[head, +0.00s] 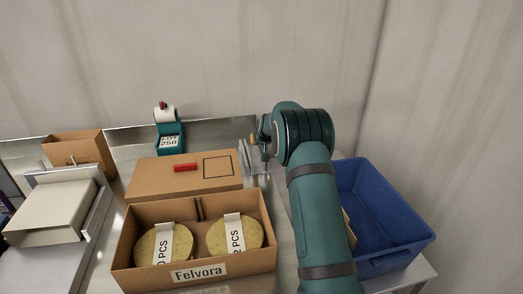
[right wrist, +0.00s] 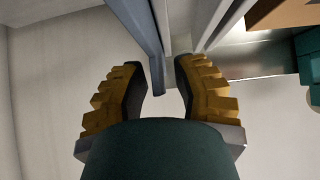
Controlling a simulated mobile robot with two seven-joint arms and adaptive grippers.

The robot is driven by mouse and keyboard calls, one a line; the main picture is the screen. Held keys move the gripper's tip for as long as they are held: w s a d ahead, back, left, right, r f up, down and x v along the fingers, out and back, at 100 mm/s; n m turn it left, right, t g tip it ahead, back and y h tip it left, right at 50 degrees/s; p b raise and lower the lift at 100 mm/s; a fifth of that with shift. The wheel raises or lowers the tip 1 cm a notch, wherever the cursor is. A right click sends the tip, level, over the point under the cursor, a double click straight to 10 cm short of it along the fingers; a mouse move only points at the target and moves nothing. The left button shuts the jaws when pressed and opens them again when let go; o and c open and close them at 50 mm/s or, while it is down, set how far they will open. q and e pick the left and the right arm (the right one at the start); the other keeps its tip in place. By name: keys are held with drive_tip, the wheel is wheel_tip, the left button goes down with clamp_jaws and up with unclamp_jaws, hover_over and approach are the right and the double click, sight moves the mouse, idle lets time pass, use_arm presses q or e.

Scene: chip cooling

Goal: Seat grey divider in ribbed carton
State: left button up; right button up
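An open brown carton labelled Felvora (head: 197,272) stands at the front of the table in the head view. It holds two round yellow-green items (head: 153,247) with white labels, and a short brown upright piece shows between them at the back. I cannot make out ribs on it. Thin grey upright panels (head: 254,176) stand right of the carton's flap. My right gripper (head: 257,138) is above them. In the right wrist view its yellow-backed fingers (right wrist: 160,75) are apart, with a blue-grey panel edge (right wrist: 140,35) between or just beyond the tips; contact is unclear. My left gripper is out of view.
A blue bin (head: 385,220) stands right of my right arm. A teal label holder (head: 170,138) reading LOT 250 is at the back. A smaller brown box (head: 78,150) and a pale tray-like unit (head: 55,210) are at left. A red object (head: 185,168) lies on the carton's flap.

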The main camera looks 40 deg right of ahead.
clamp_jaws()
drive_tip(key=shift+r, duration=0.1)
